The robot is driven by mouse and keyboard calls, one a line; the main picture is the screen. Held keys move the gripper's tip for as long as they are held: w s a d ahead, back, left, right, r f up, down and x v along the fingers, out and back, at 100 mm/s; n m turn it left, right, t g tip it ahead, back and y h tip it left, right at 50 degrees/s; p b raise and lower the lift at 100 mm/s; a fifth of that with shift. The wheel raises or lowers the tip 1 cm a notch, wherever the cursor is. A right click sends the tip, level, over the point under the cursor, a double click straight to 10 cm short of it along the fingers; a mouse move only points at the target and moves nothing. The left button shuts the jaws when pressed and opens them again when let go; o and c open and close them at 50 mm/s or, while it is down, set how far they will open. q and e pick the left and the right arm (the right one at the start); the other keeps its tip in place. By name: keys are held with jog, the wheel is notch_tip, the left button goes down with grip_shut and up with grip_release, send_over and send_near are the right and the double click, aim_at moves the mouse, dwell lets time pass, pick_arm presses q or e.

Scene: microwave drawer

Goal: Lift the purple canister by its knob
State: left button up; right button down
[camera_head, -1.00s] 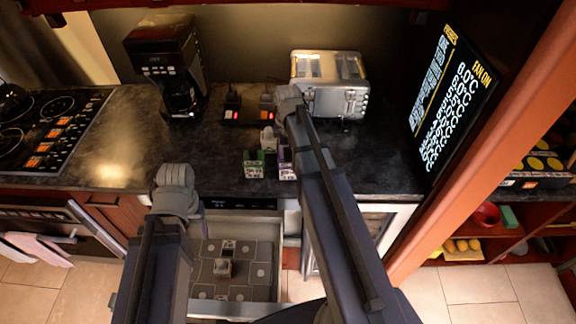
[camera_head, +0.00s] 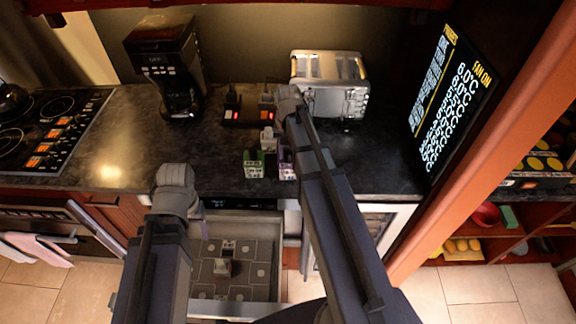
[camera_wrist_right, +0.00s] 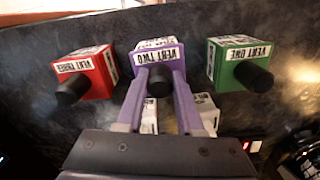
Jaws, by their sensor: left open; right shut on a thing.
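The purple canister (camera_wrist_right: 150,52), labelled VERT TWO, is between a red canister (camera_wrist_right: 92,75) and a green canister (camera_wrist_right: 238,60) in the right wrist view. My right gripper (camera_wrist_right: 158,92) is shut on its black knob (camera_wrist_right: 159,80), one finger on each side. In the head view the purple canister (camera_head: 287,166) is partly hidden by my right arm, right of the green canister (camera_head: 254,165). The red one is hidden there. I cannot tell whether the purple canister is clear of the counter. My left gripper (camera_head: 176,190) is over the counter's front edge at the left, its fingertips hidden.
Pale objects (camera_head: 268,138) stand just behind the canisters. An open drawer (camera_head: 245,292) below the counter holds a small block (camera_head: 222,266) on grey tiles. A coffee maker (camera_head: 168,70), a toaster (camera_head: 330,85) and a screen (camera_head: 450,100) stand around. The counter left of the green canister is clear.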

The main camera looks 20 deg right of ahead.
notch_tip(320, 180, up, 10)
jog(key=p, duration=1)
